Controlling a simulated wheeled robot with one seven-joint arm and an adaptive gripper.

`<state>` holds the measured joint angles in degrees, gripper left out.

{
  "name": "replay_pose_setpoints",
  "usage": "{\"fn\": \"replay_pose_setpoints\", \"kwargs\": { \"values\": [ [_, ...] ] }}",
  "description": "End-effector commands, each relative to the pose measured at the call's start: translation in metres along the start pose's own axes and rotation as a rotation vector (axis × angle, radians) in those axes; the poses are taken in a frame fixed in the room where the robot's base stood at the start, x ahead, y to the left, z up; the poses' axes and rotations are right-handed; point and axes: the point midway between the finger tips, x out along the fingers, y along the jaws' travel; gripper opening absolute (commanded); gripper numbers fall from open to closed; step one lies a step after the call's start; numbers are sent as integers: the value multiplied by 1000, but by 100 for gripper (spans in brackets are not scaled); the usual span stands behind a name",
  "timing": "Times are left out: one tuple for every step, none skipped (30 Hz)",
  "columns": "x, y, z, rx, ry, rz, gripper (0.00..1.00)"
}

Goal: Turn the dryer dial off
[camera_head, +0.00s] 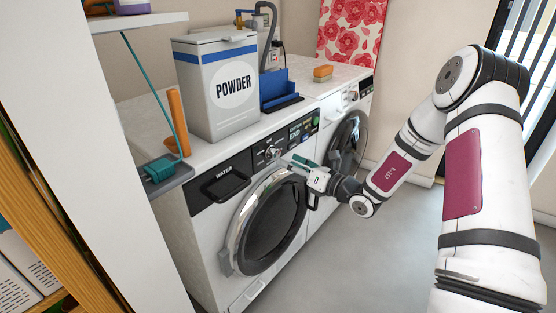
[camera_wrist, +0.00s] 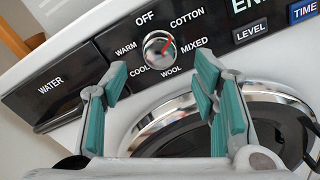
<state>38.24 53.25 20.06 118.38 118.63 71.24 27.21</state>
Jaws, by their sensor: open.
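A round silver dial (camera_wrist: 158,47) sits on the black panel of the nearer machine. In the head view the dial (camera_head: 272,153) is small, just left of my gripper. My gripper (camera_wrist: 161,76) is open, with teal pads on either side below the dial, and nothing is between them. The fingers appear apart from the dial. In the head view my gripper (camera_head: 301,163) is in front of the panel, above the round door. I cannot tell from labels which machine is the dryer.
A WATER drawer (camera_wrist: 51,87) is left of the dial and LEVEL (camera_wrist: 251,33) and TIME (camera_wrist: 303,12) buttons are right. The chrome-rimmed door (camera_head: 270,222) lies below. A second machine (camera_head: 348,110) stands behind. A powder box (camera_head: 216,85) stands on top.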

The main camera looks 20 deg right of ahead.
Motion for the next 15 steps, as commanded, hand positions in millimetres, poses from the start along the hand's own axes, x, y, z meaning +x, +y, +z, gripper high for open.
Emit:
{"fn": "replay_pose_setpoints", "kwargs": {
  "values": [
    [10,0,-1,-2,0,3,54],
    [16,0,-1,-2,0,3,54],
    [22,0,-2,-2,1,3,54],
    [27,0,-1,-2,0,3,54],
    [31,0,-1,-2,0,3,54],
    [36,0,-1,-2,0,2,54],
    [40,0,-1,-1,1,2,54],
    [42,0,-1,-1,1,1,54],
    [45,0,-1,-1,1,1,54],
    [47,0,-1,-1,0,1,54],
    [49,0,-1,-1,0,1,54],
    [51,0,0,-1,0,1,54],
    [52,0,0,0,0,1,54],
    [52,0,0,0,0,1,54],
    [53,0,0,0,0,0,54]
  ]
}}
